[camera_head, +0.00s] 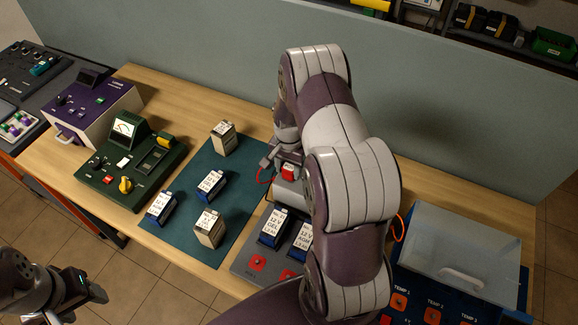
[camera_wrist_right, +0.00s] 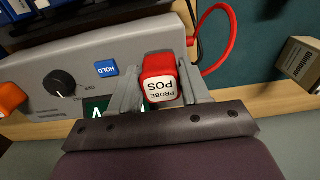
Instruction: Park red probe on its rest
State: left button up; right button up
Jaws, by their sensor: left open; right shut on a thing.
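The red probe (camera_wrist_right: 160,78), its end face lettered PROBE POS, sits between the fingers of my right gripper (camera_wrist_right: 162,92) in the right wrist view. The gripper is shut on it. In the head view the red probe (camera_head: 289,171) shows beside my right arm, over the grey meter (camera_head: 283,192). The meter (camera_wrist_right: 100,48) fills the wrist view behind the probe, with a black knob and a blue HOLD button. Whether the probe touches the meter or a rest is unclear; the rest cannot be made out. My left gripper (camera_head: 88,297) is open and empty at lower left.
Several labelled batteries (camera_head: 211,184) stand on the green mat (camera_head: 232,180). A green tester (camera_head: 130,165) and a purple-white device (camera_head: 98,103) are to the left. A clear-lidded box (camera_head: 462,250) stands at right. A red cable (camera_wrist_right: 224,45) loops beside the probe.

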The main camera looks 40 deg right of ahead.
aim_at(289, 167)
jog(key=shift+f+b, duration=0.3)
jog(key=shift+f, duration=0.15)
jog(key=o, duration=0.8)
notch_tip(289, 167, up, 11)
jog(key=p, duration=0.8)
jog(key=shift+p, duration=0.4)
